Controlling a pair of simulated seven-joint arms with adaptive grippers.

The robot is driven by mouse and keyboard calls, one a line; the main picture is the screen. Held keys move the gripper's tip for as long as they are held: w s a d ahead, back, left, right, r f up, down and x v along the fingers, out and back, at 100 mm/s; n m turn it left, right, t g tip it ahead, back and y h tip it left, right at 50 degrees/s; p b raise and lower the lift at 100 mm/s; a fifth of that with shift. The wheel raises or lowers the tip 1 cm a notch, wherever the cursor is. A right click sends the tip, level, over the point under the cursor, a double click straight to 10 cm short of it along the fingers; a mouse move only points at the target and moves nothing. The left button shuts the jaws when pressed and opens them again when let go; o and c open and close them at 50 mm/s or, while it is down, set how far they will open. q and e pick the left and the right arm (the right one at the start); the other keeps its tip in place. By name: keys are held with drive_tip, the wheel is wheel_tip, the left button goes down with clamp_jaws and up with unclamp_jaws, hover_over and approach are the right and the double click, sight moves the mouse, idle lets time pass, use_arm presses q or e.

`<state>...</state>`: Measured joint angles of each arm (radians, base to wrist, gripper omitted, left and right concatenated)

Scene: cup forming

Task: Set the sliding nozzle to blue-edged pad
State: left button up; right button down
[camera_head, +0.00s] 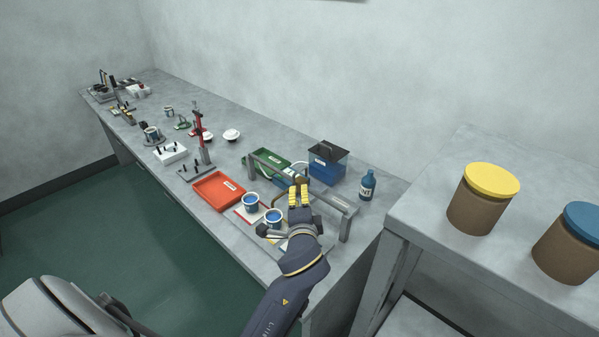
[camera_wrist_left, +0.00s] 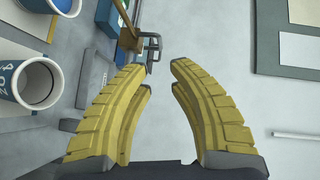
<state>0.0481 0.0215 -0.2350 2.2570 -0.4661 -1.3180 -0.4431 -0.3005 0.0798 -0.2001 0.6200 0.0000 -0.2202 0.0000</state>
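My left gripper (camera_head: 298,188) is over the metal rail frame (camera_head: 345,210) at the near end of the bench. In the left wrist view its yellow fingers (camera_wrist_left: 157,78) are apart with nothing between them. A brass-coloured piece with a grey bracket (camera_wrist_left: 152,48), which looks like the sliding nozzle, is just beyond the left fingertip. I cannot tell if they touch. Two blue-filled cups stand beside the frame, one (camera_head: 250,200) on a red-edged pad (camera_head: 239,213) and the other (camera_head: 273,216) nearer the gripper.
An orange tray (camera_head: 217,190) lies left of the cups. A green tray (camera_head: 262,160) and a blue box with a dark lid (camera_head: 327,165) stand behind the frame. A blue bottle (camera_head: 367,185) is to its right. Another table holds two lidded jars (camera_head: 482,205).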

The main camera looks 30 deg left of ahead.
sight(299, 170)
use_arm(q)
drive_tip(key=x, duration=1.4)
drive_tip(key=shift+w+a, duration=0.1)
drive_tip(key=shift+w, duration=0.05)
clamp_jaws()
drive_tip(key=shift+f, duration=0.1)
